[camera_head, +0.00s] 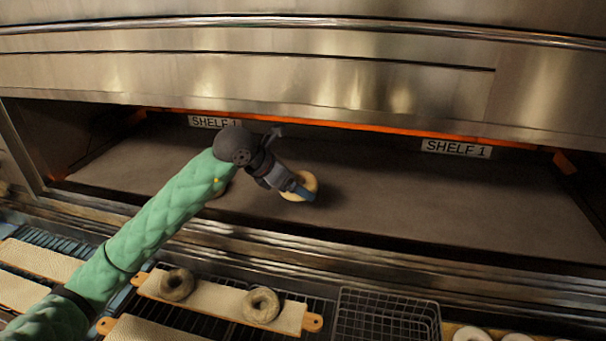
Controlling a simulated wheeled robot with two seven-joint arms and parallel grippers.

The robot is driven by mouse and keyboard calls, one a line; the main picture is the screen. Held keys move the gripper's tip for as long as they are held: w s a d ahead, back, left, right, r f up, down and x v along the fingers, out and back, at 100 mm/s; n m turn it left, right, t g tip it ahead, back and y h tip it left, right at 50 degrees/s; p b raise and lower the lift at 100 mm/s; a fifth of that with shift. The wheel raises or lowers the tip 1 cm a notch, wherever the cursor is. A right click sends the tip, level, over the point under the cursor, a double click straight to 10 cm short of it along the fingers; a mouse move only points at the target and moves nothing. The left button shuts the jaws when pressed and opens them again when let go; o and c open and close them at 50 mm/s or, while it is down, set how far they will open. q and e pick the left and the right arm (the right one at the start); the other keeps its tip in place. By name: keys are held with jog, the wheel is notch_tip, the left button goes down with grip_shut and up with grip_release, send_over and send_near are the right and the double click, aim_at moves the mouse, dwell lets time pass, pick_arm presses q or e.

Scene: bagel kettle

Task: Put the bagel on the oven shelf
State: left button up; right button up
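A pale bagel (311,182) is at my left gripper (299,190), over the front part of the oven shelf (400,206). The gripper appears shut on it, with one blue-grey finger across its near side; the other finger is hidden. I cannot tell whether this bagel touches the shelf. My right gripper is out of view.
Two bagels (249,306) sit on a wooden-ended board (214,299) below the oven. A wire basket (386,318) stands beside it, with pale rings (470,333) at bottom right. Shelf labels (456,148) hang under the oven's upper edge. The right shelf area is clear.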

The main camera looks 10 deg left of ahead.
pick_arm(q)
jog(key=w+a+f, duration=0.6)
jog(key=a, duration=0.1)
jog(key=shift+w+a, duration=0.1)
jog(key=shift+w, duration=0.25)
jog(key=shift+w+a+f, duration=0.15)
jog(key=shift+a, duration=0.25)
notch_tip(320, 180, down, 4)
jog(key=shift+r+b, duration=0.25)
jog(key=shift+b, duration=0.05)
jog(key=shift+f, duration=0.25)
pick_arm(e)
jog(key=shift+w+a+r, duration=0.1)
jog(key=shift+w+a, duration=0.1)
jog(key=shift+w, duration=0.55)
pick_arm(q)
jog(key=shift+f, duration=0.1)
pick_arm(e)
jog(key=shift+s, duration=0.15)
